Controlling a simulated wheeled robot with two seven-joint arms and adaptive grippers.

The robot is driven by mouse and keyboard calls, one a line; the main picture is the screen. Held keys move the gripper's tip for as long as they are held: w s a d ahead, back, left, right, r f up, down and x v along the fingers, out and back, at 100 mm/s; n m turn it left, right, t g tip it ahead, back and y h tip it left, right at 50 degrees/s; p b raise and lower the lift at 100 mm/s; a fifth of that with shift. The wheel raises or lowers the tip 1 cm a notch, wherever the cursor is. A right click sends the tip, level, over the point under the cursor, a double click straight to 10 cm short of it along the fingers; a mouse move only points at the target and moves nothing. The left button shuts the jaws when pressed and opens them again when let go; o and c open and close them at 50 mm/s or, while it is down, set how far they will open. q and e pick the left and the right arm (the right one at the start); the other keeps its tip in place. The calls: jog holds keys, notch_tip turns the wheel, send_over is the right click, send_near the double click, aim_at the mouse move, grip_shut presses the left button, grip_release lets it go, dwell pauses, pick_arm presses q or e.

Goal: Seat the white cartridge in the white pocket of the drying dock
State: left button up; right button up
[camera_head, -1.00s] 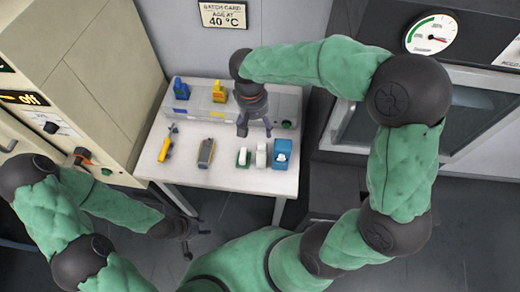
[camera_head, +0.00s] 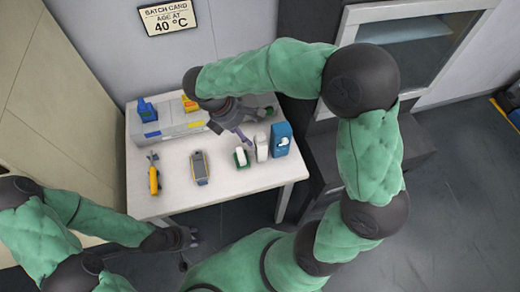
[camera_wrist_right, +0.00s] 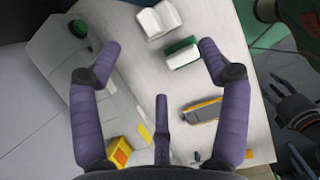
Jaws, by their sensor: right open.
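The white cartridge (camera_head: 261,148) stands on the table, between a green-and-white block (camera_head: 241,157) and a blue-and-white box (camera_head: 281,138). It also shows at the top of the right wrist view (camera_wrist_right: 158,20). The drying dock (camera_head: 172,128) is a long grey box along the back of the table. Its right part, where I cannot make out the white pocket, is partly hidden by my right arm. My right gripper (camera_head: 243,130) is open and empty above the table, between dock and cartridge; its spread fingers show in the wrist view (camera_wrist_right: 160,58). My left gripper (camera_head: 190,238) hangs before the table's front edge.
A blue cartridge (camera_head: 147,110) and a yellow cartridge (camera_head: 190,103) stand in the dock. A yellow tool (camera_head: 154,176) and a grey-and-yellow device (camera_head: 200,167) lie on the table (camera_head: 178,190). A dark green knob (camera_wrist_right: 80,28) is on the dock's right end.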

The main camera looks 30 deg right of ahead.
aim_at(256, 141)
jog(key=b+x, duration=0.1)
jog(key=x, duration=0.2)
jog(key=shift+d+f, duration=0.1)
jog(key=shift+f, duration=0.25)
jog(key=b+x, duration=0.1)
jog(key=x, duration=0.1)
jog(key=b+x, duration=0.1)
jog(key=x, duration=0.1)
jog(key=shift+s+d+f, duration=0.1)
jog(key=shift+s+d, duration=0.15)
jog(key=shift+d, duration=0.05)
jog(key=shift+d+f+b, duration=0.2)
jog(key=shift+f+b, duration=0.1)
jog(key=shift+f, duration=0.1)
jog(key=shift+r, duration=0.1)
jog(key=shift+c, duration=0.3)
grip_shut()
jog(key=shift+s, duration=0.1)
